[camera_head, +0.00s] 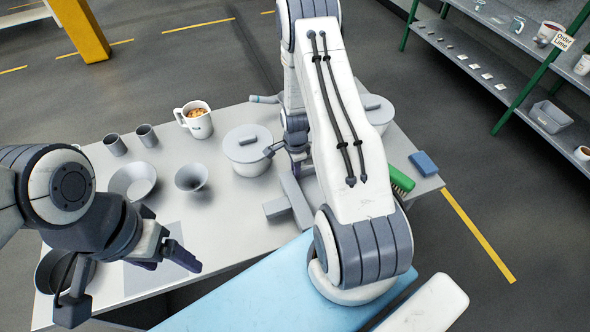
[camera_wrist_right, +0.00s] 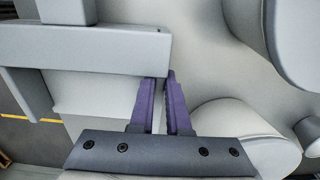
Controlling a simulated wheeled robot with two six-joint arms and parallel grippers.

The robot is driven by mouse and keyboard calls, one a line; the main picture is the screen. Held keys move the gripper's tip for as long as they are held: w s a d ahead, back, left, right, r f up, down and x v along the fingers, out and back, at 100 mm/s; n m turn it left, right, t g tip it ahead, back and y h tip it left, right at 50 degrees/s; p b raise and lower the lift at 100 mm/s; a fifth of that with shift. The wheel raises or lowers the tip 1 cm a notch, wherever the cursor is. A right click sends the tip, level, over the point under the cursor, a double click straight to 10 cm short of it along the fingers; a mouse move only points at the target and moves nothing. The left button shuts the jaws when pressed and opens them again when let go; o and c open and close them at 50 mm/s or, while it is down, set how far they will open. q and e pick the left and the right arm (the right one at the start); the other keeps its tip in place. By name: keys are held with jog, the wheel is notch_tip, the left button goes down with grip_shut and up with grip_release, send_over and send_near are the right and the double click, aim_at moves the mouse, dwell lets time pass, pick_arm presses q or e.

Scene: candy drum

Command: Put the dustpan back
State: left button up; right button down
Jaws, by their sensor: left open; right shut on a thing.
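A grey angular piece (camera_head: 296,203), which I take for the dustpan, is at the table's middle right, below my right forearm. It also shows at the upper left of the right wrist view (camera_wrist_right: 95,48), against the fingertips. My right gripper (camera_head: 274,150) is mostly hidden by its arm; in the wrist view its purple fingers (camera_wrist_right: 162,80) are nearly together, shut at this grey piece. The exact grip is hard to see. My left gripper (camera_head: 172,262) is open and empty above the table's left front part.
The table (camera_head: 225,240) carries a lidded pot (camera_head: 247,155), a second pot (camera_head: 376,108), a filled mug (camera_head: 196,124), two cups (camera_head: 115,144), a bowl (camera_head: 133,180) and a funnel (camera_head: 191,178). A green brush (camera_head: 400,180) and a blue pad (camera_head: 424,163) lie at the right. Shelves (camera_head: 480,60) stand beyond.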

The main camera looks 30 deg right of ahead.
jog(key=shift+f, duration=0.4)
jog(key=c, duration=0.9)
grip_release()
jog(key=shift+r, duration=0.1)
